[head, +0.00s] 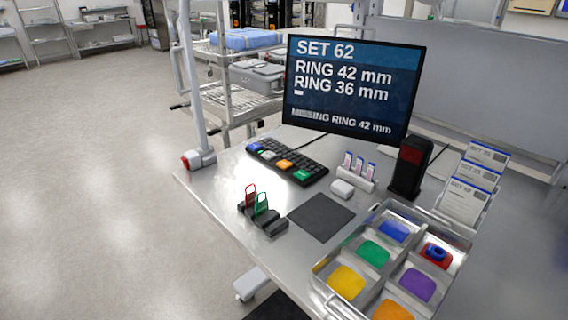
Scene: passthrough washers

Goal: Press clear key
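A black keyboard (294,169) lies on the metal table in front of the monitor, in the head view. Its enlarged coloured keys run from a blue key (254,147) at the far left through a white key (268,154) and an orange key (285,164) to a green key (302,175) at the near right. I cannot read any label on them, so I cannot tell which is the clear key. The monitor (352,110) reads "SET 62", "RING 42 mm", "RING 36 mm" and, at the bottom, "MISSING RING 42 mm". Neither of my grippers is in view.
A black rack (263,219) with red and green tags and a dark mat (321,217) lie in front of the keyboard. A compartment tray (455,241) stands right, holding coloured pads and a blue ring. A black scanner-like stand (408,168) and card holder (354,177) stand behind the mat.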

